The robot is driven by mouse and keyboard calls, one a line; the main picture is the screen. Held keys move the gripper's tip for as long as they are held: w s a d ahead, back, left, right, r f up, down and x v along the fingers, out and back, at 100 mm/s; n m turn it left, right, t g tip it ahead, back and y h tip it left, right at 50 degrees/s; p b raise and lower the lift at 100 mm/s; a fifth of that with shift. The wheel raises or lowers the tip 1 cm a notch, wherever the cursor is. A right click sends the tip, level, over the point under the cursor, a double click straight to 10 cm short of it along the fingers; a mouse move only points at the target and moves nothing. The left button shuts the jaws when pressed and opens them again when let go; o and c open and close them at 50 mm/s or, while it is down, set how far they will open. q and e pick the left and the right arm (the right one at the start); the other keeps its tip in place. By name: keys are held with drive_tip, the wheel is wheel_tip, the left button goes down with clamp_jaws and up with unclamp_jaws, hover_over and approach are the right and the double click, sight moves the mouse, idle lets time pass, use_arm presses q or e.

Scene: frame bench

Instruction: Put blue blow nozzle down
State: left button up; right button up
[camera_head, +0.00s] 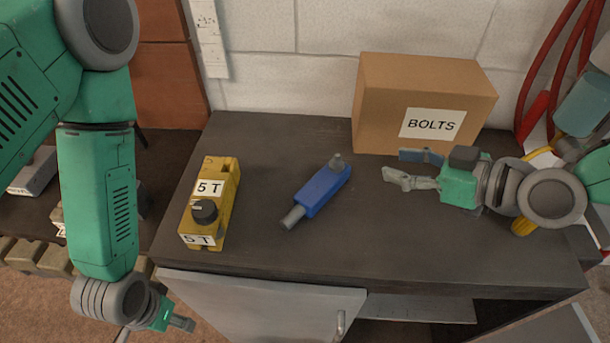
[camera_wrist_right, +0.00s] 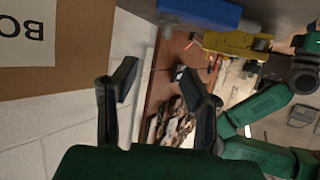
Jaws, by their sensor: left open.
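The blue blow nozzle (camera_head: 324,190) lies on the dark bench top (camera_head: 290,150), between the yellow block and the cardboard box. It also shows at the top of the right wrist view (camera_wrist_right: 200,11). My right gripper (camera_head: 405,168) is open and empty, to the right of the nozzle and apart from it, in front of the box. Its two fingers stand wide apart in the right wrist view (camera_wrist_right: 160,100), with nothing between them. My left gripper (camera_head: 156,326) is open, low at the front left, off the bench's front edge.
A yellow block marked 5 T (camera_head: 222,197) with a black knob stands left of the nozzle. A cardboard box marked BOLTS (camera_head: 385,95) stands at the back, near my right gripper. Red hoses (camera_head: 545,85) hang at the right. The front middle of the bench is clear.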

sight(339, 164)
drive_tip(key=x, duration=0.7)
drive_tip(key=shift+w+f, duration=0.25)
drive_tip(key=shift+f, duration=0.1)
drive_tip(key=x, duration=0.4)
drive_tip(key=s+x, duration=0.1)
drive_tip(key=x, duration=0.1)
drive_tip(key=shift+a+f, duration=0.1)
drive_tip(key=shift+a, duration=0.45)
drive_tip(key=shift+d, duration=0.35)
drive_tip(key=shift+c, duration=0.8)
drive_tip(key=shift+d, duration=0.2)
clamp_jaws()
drive_tip(key=shift+a, duration=0.15)
